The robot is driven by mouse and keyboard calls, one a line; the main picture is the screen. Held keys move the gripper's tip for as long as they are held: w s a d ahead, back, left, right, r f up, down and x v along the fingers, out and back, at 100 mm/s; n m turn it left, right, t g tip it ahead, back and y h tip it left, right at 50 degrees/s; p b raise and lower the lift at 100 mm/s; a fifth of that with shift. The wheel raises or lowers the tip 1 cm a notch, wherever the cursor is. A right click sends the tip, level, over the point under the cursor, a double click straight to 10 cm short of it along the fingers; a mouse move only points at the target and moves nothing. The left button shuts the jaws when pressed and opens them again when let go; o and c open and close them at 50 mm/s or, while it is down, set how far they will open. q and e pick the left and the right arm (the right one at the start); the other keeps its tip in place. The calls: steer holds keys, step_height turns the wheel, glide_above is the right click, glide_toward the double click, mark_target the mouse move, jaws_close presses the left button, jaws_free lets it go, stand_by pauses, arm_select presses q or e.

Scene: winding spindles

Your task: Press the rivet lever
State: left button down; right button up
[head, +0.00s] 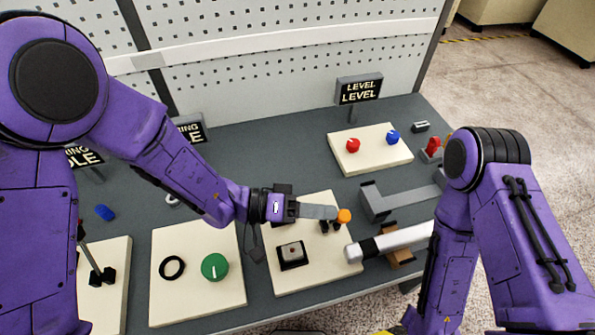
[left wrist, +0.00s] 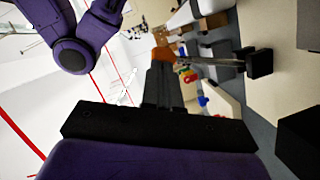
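A lever with an orange knob (head: 344,216) stands on the cream plate (head: 318,277) at the middle front of the table. Its dark mount shows just below the knob. My left gripper (head: 335,212) reaches in from the left, with its fingertips at the knob. In the left wrist view the dark fingers (left wrist: 164,68) lie close together, and the orange knob (left wrist: 160,36) shows at their tips. A thin rod runs from there to a black block (left wrist: 258,63). Whether the fingers grip the knob or only touch it is unclear. My right gripper does not show; only my right arm does.
A black square switch (head: 292,254) sits on the same plate. To the left are a plate with a green knob (head: 215,267) and another lever (head: 90,258). To the right are a white rod (head: 395,241), a grey bracket (head: 374,204), and a plate with red and blue balls (head: 353,145).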

arm_select(q)
steer(key=shift+s+d+f, duration=0.15)
steer(key=shift+s, duration=0.25)
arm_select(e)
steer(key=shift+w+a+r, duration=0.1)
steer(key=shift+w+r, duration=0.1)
arm_select(q)
steer(key=shift+s, duration=0.1)
